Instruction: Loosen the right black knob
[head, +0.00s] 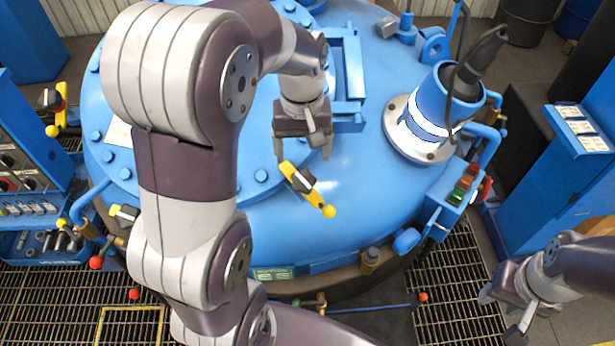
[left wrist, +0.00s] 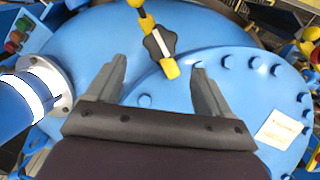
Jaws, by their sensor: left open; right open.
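A black star-shaped knob (head: 303,181) sits on a yellow handle on the blue furnace lid. It also shows in the left wrist view (left wrist: 159,43), just beyond my fingertips. My left gripper (head: 303,152) is above the lid, just behind the knob in the head view. Its fingers are spread and empty in the left wrist view (left wrist: 158,66), with the knob lying ahead between their directions. My right gripper (head: 501,315) is low at the right, open and empty, over the floor away from the lid. Two other black knobs with yellow handles (head: 52,98) (head: 126,213) are at the left.
A blue cylinder with a white flange (head: 408,133) and dark cable stands on the lid's right. A button box (head: 463,190) is at the right rim. My left arm covers much of the lid's left part. Floor grating (head: 455,290) lies in front.

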